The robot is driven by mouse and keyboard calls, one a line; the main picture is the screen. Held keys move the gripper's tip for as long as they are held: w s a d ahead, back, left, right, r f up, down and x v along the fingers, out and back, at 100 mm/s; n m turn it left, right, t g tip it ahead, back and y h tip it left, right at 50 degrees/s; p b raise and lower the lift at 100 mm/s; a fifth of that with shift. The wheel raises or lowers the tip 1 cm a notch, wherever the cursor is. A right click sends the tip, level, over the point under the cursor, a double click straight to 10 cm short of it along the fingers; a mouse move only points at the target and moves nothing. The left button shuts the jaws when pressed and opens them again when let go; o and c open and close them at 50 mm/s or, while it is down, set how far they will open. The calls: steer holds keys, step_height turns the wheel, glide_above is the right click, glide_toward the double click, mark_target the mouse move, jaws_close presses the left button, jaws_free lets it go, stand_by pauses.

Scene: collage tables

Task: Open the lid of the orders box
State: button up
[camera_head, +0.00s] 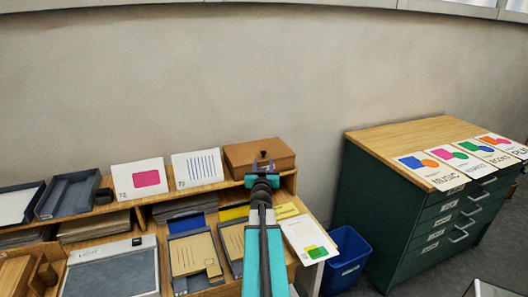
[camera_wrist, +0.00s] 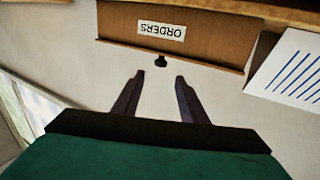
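The orders box (camera_head: 259,155) is a brown box on the right end of the raised shelf. In the wrist view the box front (camera_wrist: 125,24) appears upside down, with a white label reading ORDERS and a small dark knob (camera_wrist: 161,60) at its edge. The lid looks shut. My gripper (camera_wrist: 159,76) is open and empty, its two fingers pointing at the box with the knob ahead of and between the tips. A gap seems to show between tips and knob. In the head view my gripper (camera_head: 263,162) covers part of the box front.
A card with blue stripes (camera_head: 196,167) stands next to the box, and a card with a pink shape (camera_head: 138,178) stands further left. Trays and folders fill the desk below. A blue bin (camera_head: 345,262) and green drawer cabinet (camera_head: 400,215) are to the right.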

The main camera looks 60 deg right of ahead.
mark_target(264, 153)
steer(key=shift+p+x, duration=1.3)
steer(key=shift+x, duration=4.05)
